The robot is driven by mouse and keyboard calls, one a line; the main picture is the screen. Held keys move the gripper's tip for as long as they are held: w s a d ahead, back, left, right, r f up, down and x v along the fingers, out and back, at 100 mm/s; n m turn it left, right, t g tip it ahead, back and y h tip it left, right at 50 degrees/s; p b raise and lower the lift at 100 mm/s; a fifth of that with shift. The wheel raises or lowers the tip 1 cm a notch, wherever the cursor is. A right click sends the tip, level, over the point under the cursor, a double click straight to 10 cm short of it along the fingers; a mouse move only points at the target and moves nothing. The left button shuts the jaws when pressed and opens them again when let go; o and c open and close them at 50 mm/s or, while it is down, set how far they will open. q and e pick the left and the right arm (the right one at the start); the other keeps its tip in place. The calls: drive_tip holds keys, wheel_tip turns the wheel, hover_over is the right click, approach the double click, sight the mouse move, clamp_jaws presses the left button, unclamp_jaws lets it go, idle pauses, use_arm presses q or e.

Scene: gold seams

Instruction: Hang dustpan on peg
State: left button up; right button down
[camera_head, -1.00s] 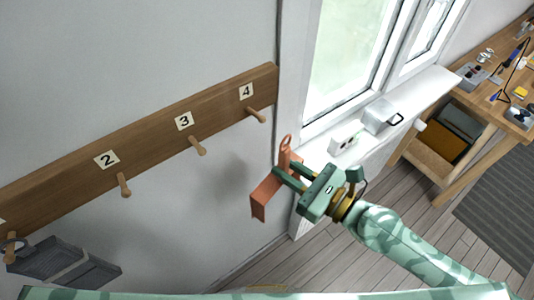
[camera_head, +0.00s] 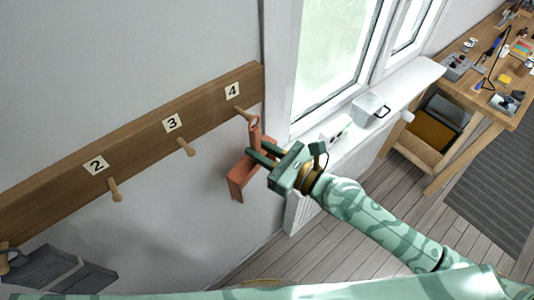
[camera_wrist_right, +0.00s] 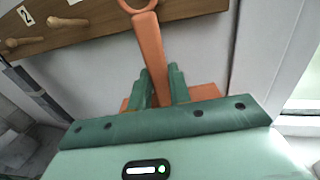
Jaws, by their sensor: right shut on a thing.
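An orange dustpan (camera_head: 238,182) is held in front of the wall in the head view, its handle end up, close to the peg under label 4 (camera_head: 243,114). My right gripper (camera_head: 253,154) is shut on its handle. In the right wrist view the handle (camera_wrist_right: 150,50) stands between the fingers of the right gripper (camera_wrist_right: 158,88), with its ring at the top edge. The ring overlaps the peg's tip in the head view; I cannot tell whether the peg is through it. My left gripper is not in view.
A wooden rail (camera_head: 140,140) carries pegs with labels 2 (camera_head: 115,190) and 3 (camera_head: 186,147). A grey dustpan (camera_head: 60,270) is at the rail's left end.

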drive_tip(key=shift+w+a+f, duration=0.1)
drive_tip(key=shift+w+a, duration=0.35)
drive_tip(key=shift+w, duration=0.2)
drive_tip(key=shift+w+a, duration=0.45)
drive_tip(key=shift+w, duration=0.2)
drive_tip(key=shift+w+a+f+b, duration=0.4)
drive_tip(key=shift+w+f+b, duration=0.1)
drive_tip(key=shift+b, duration=0.05)
drive_tip(key=shift+f, duration=0.1)
